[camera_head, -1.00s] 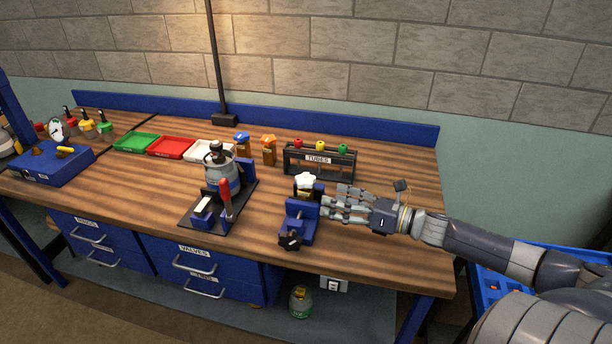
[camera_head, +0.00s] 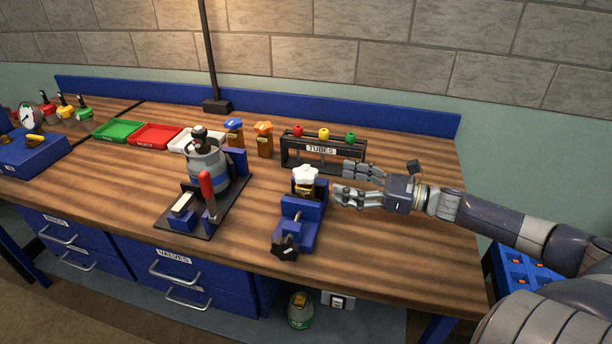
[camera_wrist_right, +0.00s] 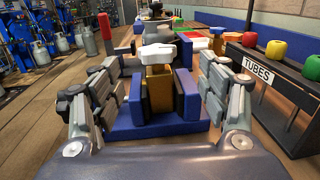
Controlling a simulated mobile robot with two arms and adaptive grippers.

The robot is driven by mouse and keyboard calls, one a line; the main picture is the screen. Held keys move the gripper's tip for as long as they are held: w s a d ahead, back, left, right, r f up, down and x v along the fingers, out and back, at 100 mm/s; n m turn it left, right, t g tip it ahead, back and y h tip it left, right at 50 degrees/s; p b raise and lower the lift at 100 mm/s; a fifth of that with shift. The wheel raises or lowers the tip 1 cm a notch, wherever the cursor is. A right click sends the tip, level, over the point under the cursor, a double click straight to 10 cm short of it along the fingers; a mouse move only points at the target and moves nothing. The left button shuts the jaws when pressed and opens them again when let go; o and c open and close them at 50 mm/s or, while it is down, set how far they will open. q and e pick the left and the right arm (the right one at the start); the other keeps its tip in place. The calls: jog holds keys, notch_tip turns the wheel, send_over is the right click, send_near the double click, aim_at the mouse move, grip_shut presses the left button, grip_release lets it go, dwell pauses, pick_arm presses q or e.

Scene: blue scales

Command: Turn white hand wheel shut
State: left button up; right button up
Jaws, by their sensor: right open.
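The white hand wheel (camera_head: 305,173) sits on top of a brass valve body (camera_head: 305,191), which is held upright in a blue vise (camera_head: 298,222) near the front of the bench. My right gripper (camera_head: 352,183) is open and level, just right of the valve, its fingers pointing at it and apart from it. In the right wrist view the white wheel (camera_wrist_right: 159,52) stands ahead, centred between the open fingers, with the brass body (camera_wrist_right: 159,88) between the vise jaws below. My left gripper is not in view.
The black TUBES rack (camera_head: 322,152) stands close behind my right gripper. A grey gas cylinder (camera_head: 206,165) in a stand with a red lever (camera_head: 207,186) is left of the vise. Green, red and white trays (camera_head: 156,136) lie further back. The bench front right is clear.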

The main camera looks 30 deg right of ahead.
aim_at(305, 172)
jog(key=x, duration=0.8)
jog(key=shift+a+r, duration=0.2)
jog(key=shift+r, duration=0.15)
jog(key=shift+p+x, duration=0.4)
jog(key=shift+x, duration=0.8)
jog(key=shift+f, duration=0.15)
jog(key=c, duration=1.1)
